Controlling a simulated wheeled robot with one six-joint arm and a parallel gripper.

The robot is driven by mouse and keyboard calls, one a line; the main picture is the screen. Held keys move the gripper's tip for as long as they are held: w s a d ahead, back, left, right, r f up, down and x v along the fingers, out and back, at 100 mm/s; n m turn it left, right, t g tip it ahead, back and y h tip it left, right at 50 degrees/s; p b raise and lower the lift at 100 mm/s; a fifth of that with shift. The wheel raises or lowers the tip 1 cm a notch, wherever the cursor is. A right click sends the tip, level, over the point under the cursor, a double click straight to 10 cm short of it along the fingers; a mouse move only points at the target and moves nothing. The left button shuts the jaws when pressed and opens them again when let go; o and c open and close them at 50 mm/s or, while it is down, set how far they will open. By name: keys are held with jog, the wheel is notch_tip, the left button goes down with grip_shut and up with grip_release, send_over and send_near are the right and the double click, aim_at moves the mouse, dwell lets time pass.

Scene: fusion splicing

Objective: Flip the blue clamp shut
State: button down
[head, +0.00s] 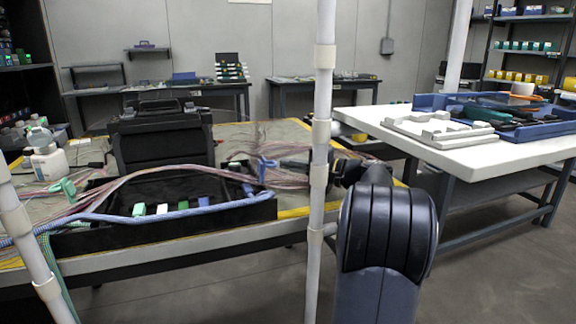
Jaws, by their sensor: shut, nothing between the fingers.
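A small blue clamp (264,168) stands up at the right end of the black tray, beside the cable bundle. Its upper part appears raised, but it is too small to be sure how far open it is. My gripper (283,164) is just right of the clamp, pointing left, close to it among the thin pinkish fibres. It is shut with nothing held. A white pole partly hides my wrist, and I cannot tell whether the fingertips touch the clamp.
The black tray (240,212) holds several small white, green and blue pieces, with a blue cable (170,214) along its front. A black case (160,145) stands behind. A white pole (321,120) rises in front of the bench. A white table (480,150) stands right.

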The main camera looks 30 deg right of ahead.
jog(key=shift+w+a+r+n+g+p, duration=0.1)
jog(key=shift+a+r+n+g+p, duration=0.1)
jog(key=shift+r+p, duration=0.15)
jog(key=shift+a+r+n+g+p, duration=0.1)
jog(key=shift+r+n+p, duration=0.1)
jog(key=shift+r+p, duration=0.15)
jog(key=shift+w+a+r+n+g+h+p, duration=0.2)
jog(key=shift+a+r+n+g+h+p, duration=0.4)
jog(key=shift+a+p, duration=0.25)
jog(key=shift+d+f, duration=0.1)
jog(key=shift+d, duration=0.05)
